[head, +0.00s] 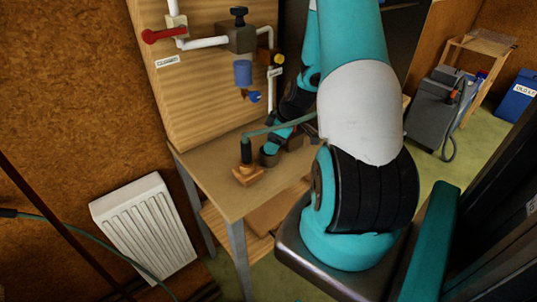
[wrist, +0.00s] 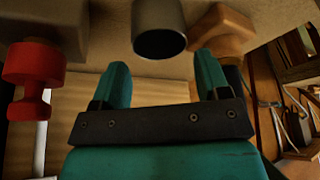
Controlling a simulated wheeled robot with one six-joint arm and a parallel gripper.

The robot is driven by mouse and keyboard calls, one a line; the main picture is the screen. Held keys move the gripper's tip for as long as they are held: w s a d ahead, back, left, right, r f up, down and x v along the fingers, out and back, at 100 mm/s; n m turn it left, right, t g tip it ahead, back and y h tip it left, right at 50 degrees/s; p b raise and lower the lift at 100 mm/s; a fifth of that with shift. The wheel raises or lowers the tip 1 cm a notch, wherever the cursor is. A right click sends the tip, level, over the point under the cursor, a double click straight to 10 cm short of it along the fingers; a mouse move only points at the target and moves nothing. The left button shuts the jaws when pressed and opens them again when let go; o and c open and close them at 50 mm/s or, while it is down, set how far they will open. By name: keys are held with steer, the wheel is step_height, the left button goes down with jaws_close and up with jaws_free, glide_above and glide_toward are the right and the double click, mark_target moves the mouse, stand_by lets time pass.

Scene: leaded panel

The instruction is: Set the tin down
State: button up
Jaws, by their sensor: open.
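The tin looks to be the grey cylinder (wrist: 158,28) in the wrist view, just beyond my fingertips and between their lines. In the head view a small dark grey cylinder (head: 268,158), likely the same tin, stands on the workbench (head: 213,190). My gripper (wrist: 164,75) is open, with nothing between its teal fingers. In the head view my gripper (head: 273,143) is at the tin, partly hidden by my own arm. Whether a finger touches the tin cannot be told.
A wooden block (head: 248,177) with a dark upright handle and green cable stands left of the tin. A red spool-shaped thing (wrist: 33,78) is at the left in the wrist view. A board with pipes and valves (head: 200,90) rises behind the bench. The front left bench top is clear.

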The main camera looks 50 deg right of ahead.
steer(key=shift+p+x, duration=1.35)
steer(key=shift+x, duration=1.85)
steer(key=shift+s, duration=0.1)
steer(key=c, duration=0.6)
steer(key=shift+r, duration=0.15)
